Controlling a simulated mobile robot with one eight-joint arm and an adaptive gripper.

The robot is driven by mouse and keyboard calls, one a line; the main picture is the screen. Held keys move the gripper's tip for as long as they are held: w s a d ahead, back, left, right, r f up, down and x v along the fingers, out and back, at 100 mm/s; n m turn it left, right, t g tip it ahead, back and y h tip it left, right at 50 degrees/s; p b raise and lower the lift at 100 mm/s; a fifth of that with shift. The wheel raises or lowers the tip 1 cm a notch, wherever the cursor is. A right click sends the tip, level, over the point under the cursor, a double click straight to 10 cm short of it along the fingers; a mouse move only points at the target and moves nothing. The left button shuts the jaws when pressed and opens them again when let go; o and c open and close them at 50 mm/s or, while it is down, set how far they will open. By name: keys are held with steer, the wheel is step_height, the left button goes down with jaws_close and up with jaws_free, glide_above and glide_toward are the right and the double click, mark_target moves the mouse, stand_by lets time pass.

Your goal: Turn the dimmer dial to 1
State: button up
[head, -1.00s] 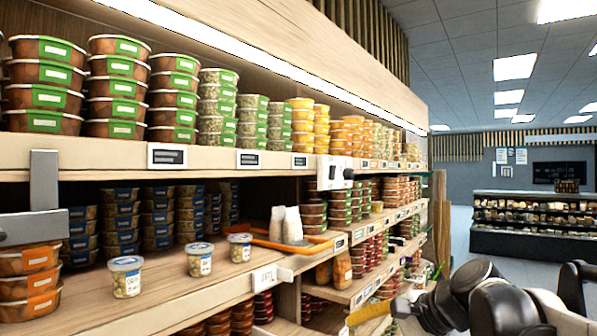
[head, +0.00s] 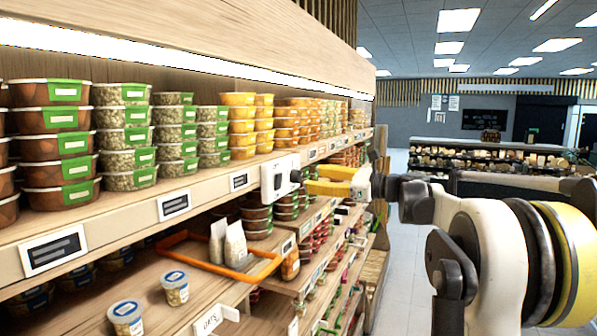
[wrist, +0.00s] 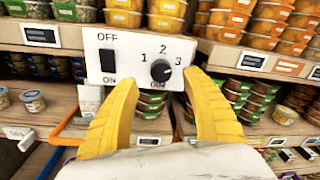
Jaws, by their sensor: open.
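A white switch box (head: 275,184) is fixed to the front edge of the upper shelf. In the wrist view the box (wrist: 125,58) shows a black rocker switch (wrist: 108,61) between OFF and ON labels. To its right is a round black dimmer dial (wrist: 160,71) with the numbers 1, 2 and 3 around it. A small light mark on the dial seems to lie on its right side, toward the 3, but it is too small to be sure. My gripper (wrist: 160,80) is open and empty, its yellow fingers on either side of the dial. In the head view my gripper (head: 307,181) is close to the box; contact is unclear.
Stacked food tubs (head: 126,137) fill the upper shelf beside the box. The lower shelf holds an orange tray frame (head: 190,263), white pouches (head: 236,244) and small lidded cups (head: 125,317). The aisle at the right is open floor.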

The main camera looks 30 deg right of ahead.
mark_target(300, 176)
steer(key=p+x, duration=0.1)
steer(key=x, duration=0.4)
steer(key=shift+w, duration=0.15)
steer(key=c, duration=1.2)
